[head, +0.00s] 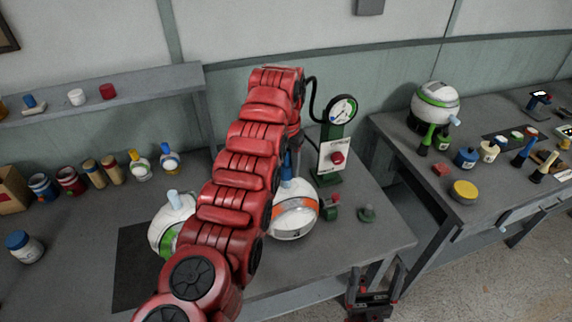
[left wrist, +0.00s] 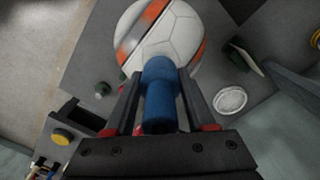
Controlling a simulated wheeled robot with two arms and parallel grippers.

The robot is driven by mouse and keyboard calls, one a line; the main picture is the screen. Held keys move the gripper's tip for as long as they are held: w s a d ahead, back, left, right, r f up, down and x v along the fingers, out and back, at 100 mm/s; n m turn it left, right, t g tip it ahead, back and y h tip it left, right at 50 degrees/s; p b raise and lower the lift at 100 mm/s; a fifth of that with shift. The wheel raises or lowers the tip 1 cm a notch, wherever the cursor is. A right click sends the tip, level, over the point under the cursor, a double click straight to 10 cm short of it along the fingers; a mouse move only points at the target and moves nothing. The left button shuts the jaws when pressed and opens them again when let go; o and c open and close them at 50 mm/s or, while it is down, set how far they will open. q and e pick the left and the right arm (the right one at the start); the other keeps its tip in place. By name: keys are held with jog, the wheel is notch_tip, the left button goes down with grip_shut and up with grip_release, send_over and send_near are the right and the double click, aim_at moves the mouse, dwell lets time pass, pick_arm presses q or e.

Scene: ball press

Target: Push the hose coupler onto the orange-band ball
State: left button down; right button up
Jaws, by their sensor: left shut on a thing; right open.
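The orange-band ball (head: 293,222) is white and sits on the workbench, partly behind my red left arm in the head view. It also fills the top of the left wrist view (left wrist: 178,35). My left gripper (left wrist: 160,88) is shut on the blue hose coupler (left wrist: 159,100). The coupler's far end overlaps the ball in that view; I cannot tell whether they touch. In the head view the blue coupler (head: 287,168) shows just above the ball, with the gripper mostly hidden by the arm. My right gripper (head: 373,285) is open and empty, low in front of the bench.
A green pump stand with a gauge (head: 342,109) and red button stands right of the ball, with a black hose. A green-band ball (head: 171,222) is left of my arm. A second table (head: 400,135) stands at right.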

pick_arm(q)
jog(key=shift+f+b, duration=0.7)
jog(key=shift+f, duration=0.45)
jog(key=shift+c, duration=0.8)
grip_release()
jog(key=shift+r, duration=0.1)
jog(key=shift+r, duration=0.3)
notch_tip(320, 180, up, 2)
jog(key=shift+r+b, duration=0.25)
jog(key=shift+b, duration=0.2)
notch_tip(320, 180, up, 14)
jog(key=p, duration=1.4)
